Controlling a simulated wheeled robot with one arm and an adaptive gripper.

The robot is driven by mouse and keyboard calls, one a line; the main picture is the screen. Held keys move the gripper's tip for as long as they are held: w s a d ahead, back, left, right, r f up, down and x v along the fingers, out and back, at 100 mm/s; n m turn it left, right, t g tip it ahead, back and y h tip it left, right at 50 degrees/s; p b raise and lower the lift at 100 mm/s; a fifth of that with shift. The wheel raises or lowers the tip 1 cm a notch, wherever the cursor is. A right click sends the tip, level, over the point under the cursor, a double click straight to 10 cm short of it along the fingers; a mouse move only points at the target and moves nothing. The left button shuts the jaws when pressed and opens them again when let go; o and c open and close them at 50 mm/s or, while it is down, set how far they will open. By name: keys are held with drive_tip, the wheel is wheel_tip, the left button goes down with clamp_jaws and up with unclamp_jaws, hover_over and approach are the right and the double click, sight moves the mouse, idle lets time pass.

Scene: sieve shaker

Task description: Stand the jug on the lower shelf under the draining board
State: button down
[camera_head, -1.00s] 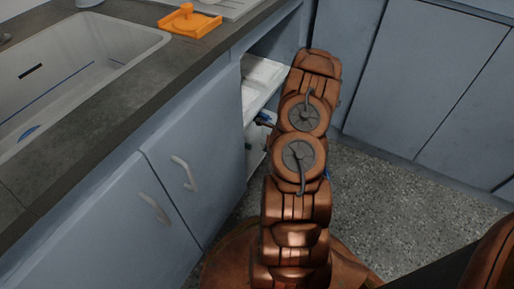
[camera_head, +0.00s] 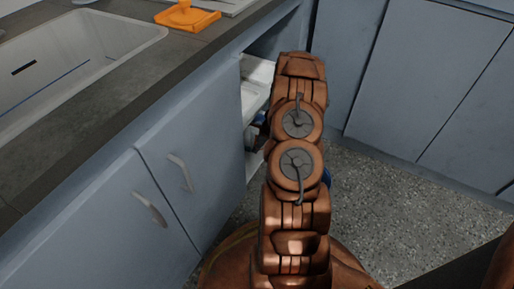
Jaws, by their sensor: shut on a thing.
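My arm reaches into the open bay under the draining board (camera_head: 236,6). My gripper (camera_head: 258,122) is mostly hidden behind my arm; only a small dark and blue part shows at the bay's opening. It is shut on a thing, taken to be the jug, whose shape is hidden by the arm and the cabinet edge. A white upper shelf (camera_head: 256,72) shows in the bay. A pale strip of the lower shelf (camera_head: 252,163) shows below the gripper. I cannot tell whether the jug touches it.
The blue cabinet doors (camera_head: 190,165) with handles stand left of the opening. Above them are the dark worktop (camera_head: 120,95), a sink (camera_head: 70,60) and an orange tray (camera_head: 188,20). More blue cabinets (camera_head: 425,80) stand to the right. The speckled floor (camera_head: 400,200) is clear.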

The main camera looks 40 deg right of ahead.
drive_tip(key=shift+f, duration=0.1)
drive_tip(key=c, duration=1.2)
unclamp_jaws()
drive_tip(key=p+v, duration=0.3)
drive_tip(key=v, duration=0.3)
drive_tip(key=s+d+p, duration=0.3)
drive_tip(key=s+d, duration=0.2)
drive_tip(key=s, duration=0.5)
drive_tip(key=shift+s+f, duration=0.2)
drive_tip(key=shift+f, duration=0.1)
drive_tip(key=shift+d, duration=0.15)
